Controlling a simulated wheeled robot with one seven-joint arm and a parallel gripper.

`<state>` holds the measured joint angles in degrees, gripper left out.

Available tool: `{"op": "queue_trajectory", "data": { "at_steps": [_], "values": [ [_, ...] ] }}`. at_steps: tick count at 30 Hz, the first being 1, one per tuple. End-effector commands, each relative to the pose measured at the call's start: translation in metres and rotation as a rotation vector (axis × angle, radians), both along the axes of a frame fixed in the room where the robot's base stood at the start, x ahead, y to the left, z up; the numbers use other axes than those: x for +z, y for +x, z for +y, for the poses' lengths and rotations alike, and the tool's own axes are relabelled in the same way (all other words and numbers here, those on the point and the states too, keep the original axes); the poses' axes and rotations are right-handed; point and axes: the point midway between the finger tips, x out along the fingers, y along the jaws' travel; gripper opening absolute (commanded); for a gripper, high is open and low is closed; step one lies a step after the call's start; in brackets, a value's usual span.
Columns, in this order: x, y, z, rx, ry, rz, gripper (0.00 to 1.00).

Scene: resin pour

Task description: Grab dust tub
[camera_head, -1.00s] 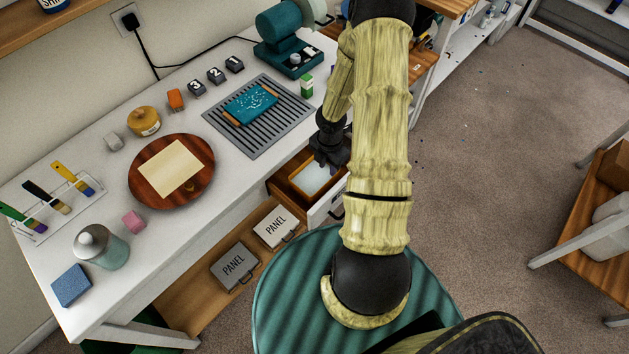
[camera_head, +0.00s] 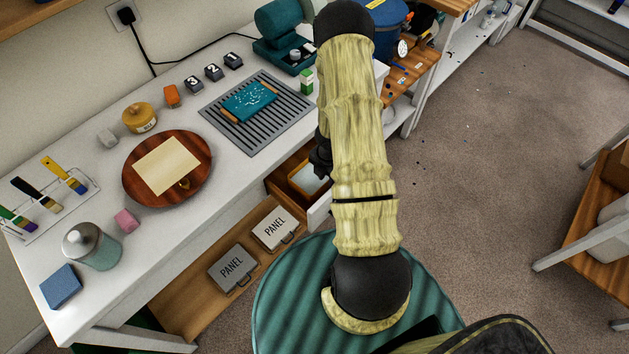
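A round yellow tub (camera_head: 140,118) with a knobbed lid and a small label stands on the white table, behind the round wooden board. My gripper (camera_head: 320,158) is a dark shape, mostly hidden behind my own arm. It is over the open drawer (camera_head: 319,210), well to the right of the yellow tub and apart from it. Its fingers cannot be made out.
The wooden board (camera_head: 130,190) holds a pale panel. A grey slatted mat (camera_head: 283,128) holds a teal piece.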

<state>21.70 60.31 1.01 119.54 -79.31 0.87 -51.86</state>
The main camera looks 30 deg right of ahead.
Motion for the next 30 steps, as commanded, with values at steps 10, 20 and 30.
{"op": "queue_trajectory", "data": {
  "at_steps": [10, 20, 30],
  "values": [
    [-0.003, 0.0001, -0.0003, 0.0, -0.001, 0.0, 0.28],
    [-0.003, 0.0, -0.0002, 0.0, 0.0, 0.0, 0.1],
    [-0.0029, 0.0001, -0.0003, 0.0, 0.0, 0.0, 0.0]
  ]
}}
